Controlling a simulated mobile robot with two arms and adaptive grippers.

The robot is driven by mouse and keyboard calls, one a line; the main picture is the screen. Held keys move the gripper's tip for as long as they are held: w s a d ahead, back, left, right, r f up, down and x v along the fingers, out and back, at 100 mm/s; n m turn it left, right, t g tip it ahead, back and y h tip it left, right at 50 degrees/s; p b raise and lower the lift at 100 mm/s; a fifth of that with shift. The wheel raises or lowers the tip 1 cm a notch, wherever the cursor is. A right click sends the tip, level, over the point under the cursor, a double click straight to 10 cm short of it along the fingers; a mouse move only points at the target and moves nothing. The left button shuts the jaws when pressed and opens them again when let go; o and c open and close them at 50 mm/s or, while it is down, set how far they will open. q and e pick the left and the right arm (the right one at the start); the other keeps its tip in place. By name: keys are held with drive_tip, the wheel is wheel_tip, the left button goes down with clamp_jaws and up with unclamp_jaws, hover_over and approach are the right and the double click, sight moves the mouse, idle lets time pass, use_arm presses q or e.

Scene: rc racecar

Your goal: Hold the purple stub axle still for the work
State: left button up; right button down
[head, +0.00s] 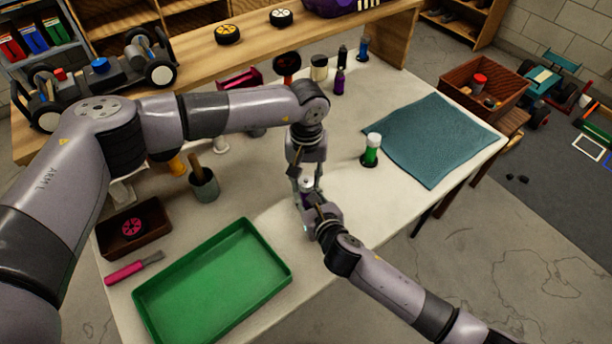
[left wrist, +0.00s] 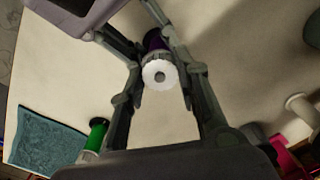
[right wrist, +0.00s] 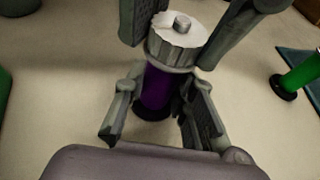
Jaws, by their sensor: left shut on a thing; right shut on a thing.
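The purple stub axle (right wrist: 156,88) stands upright on a dark base on the table in the right wrist view. A white ribbed cap (right wrist: 178,42) with a small grey tip sits at its top. My right gripper (head: 314,208) is shut on the purple axle from the near side, low down. My left gripper (head: 306,184) reaches down from above and is shut on the white cap. In the left wrist view the cap (left wrist: 159,74) shows end-on, with the purple axle (left wrist: 154,41) partly hidden behind it. In the head view the grippers mostly hide the axle.
A green tray (head: 215,285) lies at the front left. A green post with a white cap (head: 371,150) stands to the right, beside a teal mat (head: 430,138). A grey cup (head: 204,185) and a brown box (head: 133,240) are at left. A car chassis (head: 100,82) is behind.

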sight(306, 180)
use_arm(q)
drive_tip(key=shift+w+m, duration=0.1)
drive_tip(key=shift+m, duration=0.5)
drive_tip(key=o, duration=1.2)
wheel_tip(306, 180, up, 12)
